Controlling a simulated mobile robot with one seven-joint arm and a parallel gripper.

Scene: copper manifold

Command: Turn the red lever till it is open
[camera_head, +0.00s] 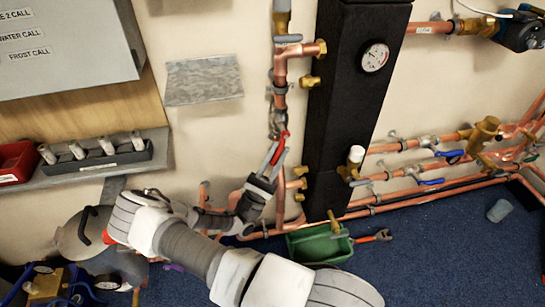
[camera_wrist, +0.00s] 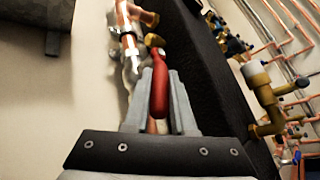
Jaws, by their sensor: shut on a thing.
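The red lever (camera_head: 283,139) sits on a valve on the vertical copper pipe left of the black column. Its visible end points up in the head view. In the wrist view the lever (camera_wrist: 157,62) runs lengthwise between the two grey fingers, with its rounded upper end beyond the fingertips. My gripper (camera_head: 274,157) is shut on the lever; it also shows in the wrist view (camera_wrist: 160,85). The silver valve body (camera_wrist: 131,62) is just left of the lever. The fingers hide part of the lever's lower length.
The black column (camera_head: 350,100) with a round gauge (camera_head: 374,57) stands close right of the lever. Copper pipes with blue levers (camera_head: 431,182) run along the right wall. A green bin (camera_head: 318,246) is on the blue floor below.

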